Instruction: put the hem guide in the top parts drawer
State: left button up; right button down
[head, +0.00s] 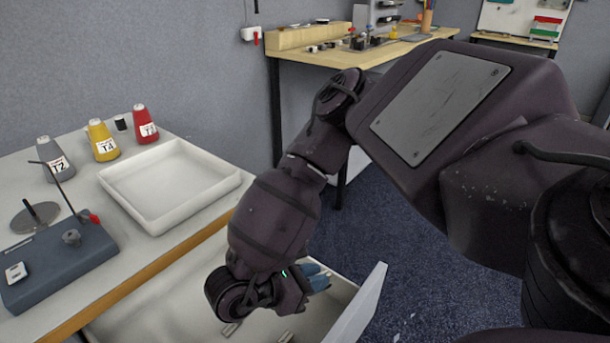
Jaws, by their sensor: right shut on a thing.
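My right arm comes in from the right and reaches down over an open drawer (185,318) below the table's front edge. My right gripper (314,278) is inside or just above the drawer, near its front panel (362,308). The hem guide cannot be made out clearly. Small metallic pieces (230,329) show low in the drawer. My left gripper is out of view.
The table (150,262) holds a white tray (170,190), a grey T2 cone (54,160), a yellow T4 cone (102,141), a red T3 cone (145,124) and a dark blue device (60,262). A wooden workbench (375,52) stands behind.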

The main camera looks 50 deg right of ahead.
notch_tip(320, 180, down, 7)
jog(key=shift+s+r+b, duration=0.1)
jog(key=shift+b, duration=1.1)
jog(key=shift+f, duration=0.2)
jog(key=shift+r, duration=0.2)
jog(key=shift+f, duration=0.25)
jog(key=c, duration=1.1)
grip_release()
jog(key=shift+o, duration=0.2)
jog(key=shift+r, duration=0.1)
jog(key=shift+w+a+r, duration=0.2)
jog(key=shift+r, duration=0.1)
jog(key=p+v, duration=0.2)
jog(key=v, duration=0.9)
jog(key=shift+w+a, duration=0.1)
jog(key=shift+a, duration=0.15)
